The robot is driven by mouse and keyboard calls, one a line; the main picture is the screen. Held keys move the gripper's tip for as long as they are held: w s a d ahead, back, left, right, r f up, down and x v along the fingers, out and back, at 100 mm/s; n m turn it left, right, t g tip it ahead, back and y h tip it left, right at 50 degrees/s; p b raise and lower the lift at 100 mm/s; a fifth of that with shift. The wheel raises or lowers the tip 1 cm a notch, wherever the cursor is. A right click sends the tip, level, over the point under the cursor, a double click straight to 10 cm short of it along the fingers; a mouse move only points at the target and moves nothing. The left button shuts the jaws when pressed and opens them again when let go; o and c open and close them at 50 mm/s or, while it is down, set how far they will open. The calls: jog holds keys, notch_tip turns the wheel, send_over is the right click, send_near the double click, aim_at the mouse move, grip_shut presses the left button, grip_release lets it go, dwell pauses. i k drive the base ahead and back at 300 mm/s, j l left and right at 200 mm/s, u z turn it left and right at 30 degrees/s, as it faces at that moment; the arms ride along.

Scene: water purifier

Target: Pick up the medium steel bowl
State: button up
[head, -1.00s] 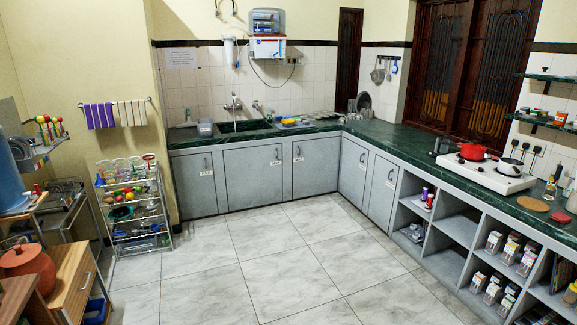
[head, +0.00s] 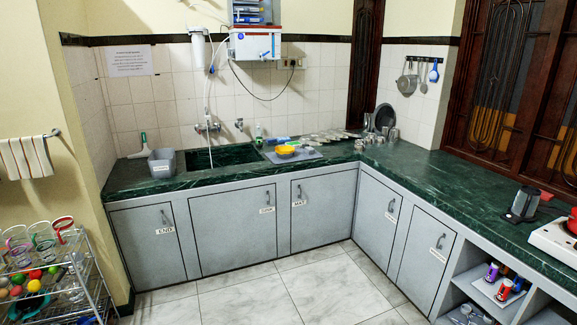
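Several small steel vessels (head: 376,138) stand in the back corner of the green counter, beside a round dark plate or pan leaning upright. They are too small to tell which, if any, is the medium steel bowl. More flat steel pieces (head: 325,135) lie along the back of the counter to their left. My gripper is not in view.
The green counter (head: 440,180) runs along the back and right. A sink (head: 222,156), a yellow bowl (head: 286,150) and a grey tub (head: 162,163) are on its left part. A wire rack (head: 85,275) stands at left. The tiled floor (head: 285,290) is clear.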

aim_at(282, 150)
jog(key=i, duration=2.35)
jog(key=i+l+u, duration=0.1)
jog(key=i+u, duration=0.35)
jog(key=i+l+u, duration=0.5)
jog(key=i, duration=0.15)
jog(key=i+l+u, duration=0.95)
jog(key=k+l, duration=0.1)
